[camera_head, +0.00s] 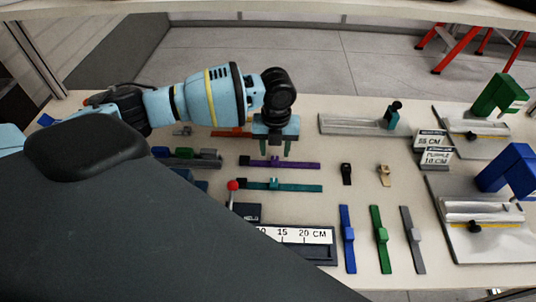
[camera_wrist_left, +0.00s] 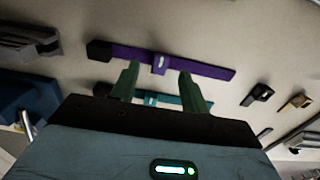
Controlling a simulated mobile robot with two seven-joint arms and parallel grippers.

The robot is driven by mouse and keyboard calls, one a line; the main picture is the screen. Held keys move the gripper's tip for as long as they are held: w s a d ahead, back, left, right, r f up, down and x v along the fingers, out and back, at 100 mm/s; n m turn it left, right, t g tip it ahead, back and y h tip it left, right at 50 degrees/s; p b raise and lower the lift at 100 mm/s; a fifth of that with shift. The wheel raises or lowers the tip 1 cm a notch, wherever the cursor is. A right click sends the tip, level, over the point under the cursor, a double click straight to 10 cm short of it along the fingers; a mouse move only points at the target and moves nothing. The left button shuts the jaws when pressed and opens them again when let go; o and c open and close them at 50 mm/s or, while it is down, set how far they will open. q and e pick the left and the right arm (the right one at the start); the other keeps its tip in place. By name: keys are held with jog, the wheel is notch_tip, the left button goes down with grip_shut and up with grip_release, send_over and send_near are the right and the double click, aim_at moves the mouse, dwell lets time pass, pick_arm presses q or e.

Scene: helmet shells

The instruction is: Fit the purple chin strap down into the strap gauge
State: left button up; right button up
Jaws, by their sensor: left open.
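The purple chin strap (camera_head: 305,165) lies flat on the table, with a raised purple block near its middle and a dark block at its left end. My left gripper (camera_head: 273,153) is open and points down at it. In the left wrist view the open fingers (camera_wrist_left: 160,72) appear on either side of the strap's raised block (camera_wrist_left: 159,64); I cannot tell the exact height gap. The strap (camera_wrist_left: 212,69) is not gripped. A dark tray with a white centimetre scale (camera_head: 318,237), apparently the strap gauge, lies at the front; its left part is hidden. My right gripper is not in view.
A teal strap (camera_head: 300,187) lies just in front of the purple one. A red-knobbed lever (camera_head: 233,186) stands near the gauge. Blue (camera_head: 347,240), green (camera_head: 380,240) and grey (camera_head: 412,240) straps lie to the right. Blue (camera_head: 508,170) and green (camera_head: 497,97) fixtures stand far right.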

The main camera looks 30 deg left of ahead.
aim_at(275, 158)
pick_arm(q)
notch_tip(275, 158, down, 3)
jog(key=shift+w+f, duration=0.15)
grip_shut()
dwell(0.4)
notch_tip(275, 158, up, 10)
dwell(0.4)
